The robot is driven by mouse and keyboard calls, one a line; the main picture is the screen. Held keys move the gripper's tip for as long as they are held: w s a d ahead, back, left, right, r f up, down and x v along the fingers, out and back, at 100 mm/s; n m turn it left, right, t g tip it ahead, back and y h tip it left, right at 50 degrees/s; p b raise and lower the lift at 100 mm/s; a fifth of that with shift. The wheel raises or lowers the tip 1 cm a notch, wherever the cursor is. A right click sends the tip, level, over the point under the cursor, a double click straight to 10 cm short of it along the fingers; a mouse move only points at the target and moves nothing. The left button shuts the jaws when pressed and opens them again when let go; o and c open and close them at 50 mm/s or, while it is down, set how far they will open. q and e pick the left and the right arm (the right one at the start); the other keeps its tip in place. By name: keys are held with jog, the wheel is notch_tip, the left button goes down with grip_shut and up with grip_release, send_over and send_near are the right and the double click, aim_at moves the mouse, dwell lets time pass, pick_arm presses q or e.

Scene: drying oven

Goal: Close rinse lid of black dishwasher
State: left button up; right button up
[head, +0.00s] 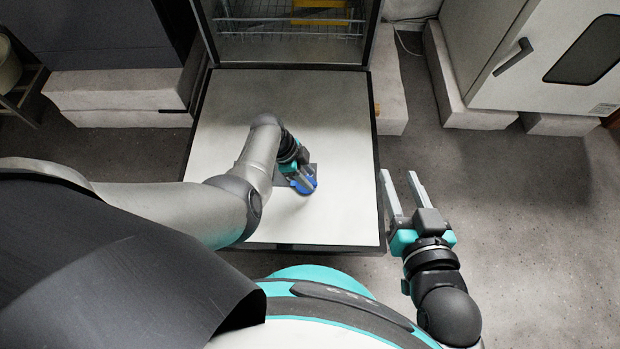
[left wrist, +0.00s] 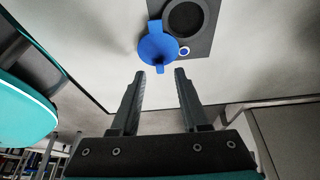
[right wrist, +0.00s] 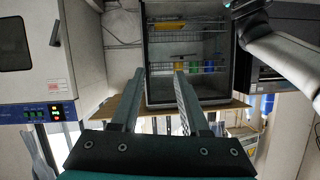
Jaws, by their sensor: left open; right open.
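The black dishwasher's door (head: 345,120) lies folded down flat, its pale inner face up. A dark dispenser plate (left wrist: 205,32) on it carries a round black cap (left wrist: 184,18) and a small blue-ringed port (left wrist: 184,51). The blue rinse lid (left wrist: 158,47) is open, swung off beside the port; it also shows in the head view (head: 304,187). My left gripper (left wrist: 160,76) is open, with the lid just beyond and roughly between its fingertips; contact cannot be told. In the head view the arm hides part of the plate. My right gripper (head: 398,175) is open and empty, right of the door.
The dishwasher's cavity with wire racks (head: 285,25) and a yellow item (head: 320,12) is behind the door. A white oven cabinet (head: 545,60) stands at the back right on pale blocks (head: 465,105). The floor at right (head: 550,230) is clear.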

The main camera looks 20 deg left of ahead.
pick_arm(q)
jog(key=shift+d+f+b, duration=0.25)
jog(key=shift+f+b, duration=0.1)
jog(key=shift+f, duration=0.2)
jog(key=shift+d+f+b, duration=0.15)
jog(key=shift+f+b, duration=0.15)
pick_arm(e)
jog(key=shift+s+a+r+m+t+y, duration=0.15)
jog(key=shift+s+a+r+t+y, duration=0.1)
jog(key=shift+a+r+t, duration=0.35)
jog(key=shift+s+a+r+m+t+y, duration=0.15)
jog(key=shift+s+a+r+t+y, duration=0.1)
jog(key=shift+t, duration=0.55)
pick_arm(q)
grip_shut()
